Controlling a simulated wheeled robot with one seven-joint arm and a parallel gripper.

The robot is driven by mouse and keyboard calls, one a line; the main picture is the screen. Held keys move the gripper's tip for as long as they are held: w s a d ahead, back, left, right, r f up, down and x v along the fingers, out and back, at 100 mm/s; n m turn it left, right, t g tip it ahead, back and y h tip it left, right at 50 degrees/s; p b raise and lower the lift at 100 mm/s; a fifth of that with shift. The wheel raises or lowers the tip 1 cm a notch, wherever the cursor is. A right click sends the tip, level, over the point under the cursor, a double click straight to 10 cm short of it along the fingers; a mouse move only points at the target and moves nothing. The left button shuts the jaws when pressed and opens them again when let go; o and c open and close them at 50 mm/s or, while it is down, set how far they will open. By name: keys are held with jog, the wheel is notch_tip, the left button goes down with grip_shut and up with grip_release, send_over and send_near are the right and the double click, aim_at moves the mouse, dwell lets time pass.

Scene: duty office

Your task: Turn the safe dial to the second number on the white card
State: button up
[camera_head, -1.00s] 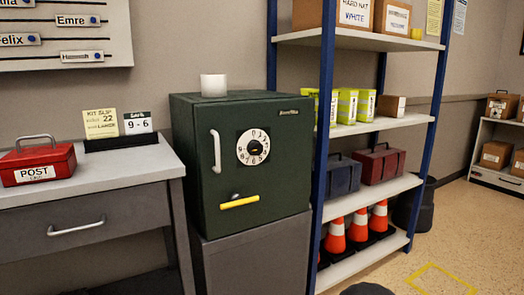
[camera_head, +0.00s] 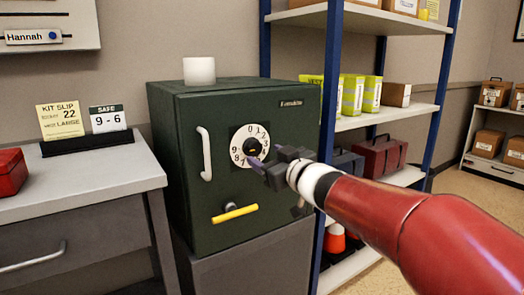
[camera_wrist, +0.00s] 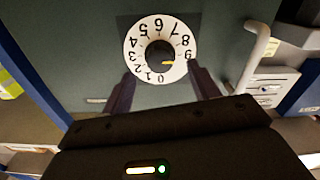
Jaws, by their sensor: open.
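The white card (camera_head: 108,117) headed SAFE stands on the desk and reads 9-6. The green safe (camera_head: 190,210) has a white numbered dial (camera_head: 238,155) with a black knob (camera_head: 251,147) on its door. The dial also shows upside down in the wrist view (camera_wrist: 133,42), with digits around its rim. There the yellow mark on the dark knob (camera_wrist: 155,52) points right, close to the 9. My gripper (camera_head: 262,166) is open in front of the dial. In the wrist view my two fingers (camera_wrist: 163,76) are spread either side of the knob's lower part; contact cannot be told.
A white vertical handle (camera_head: 205,153) and a yellow lever (camera_head: 235,212) stick out from the safe door. A white cup-like thing (camera_head: 199,70) stands on top. A shelf unit with a blue post (camera_head: 330,80) stands close on the right. The desk (camera_head: 75,182) is at left.

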aim_at(256, 150)
jog(key=x, duration=0.5)
jog(key=c, duration=1)
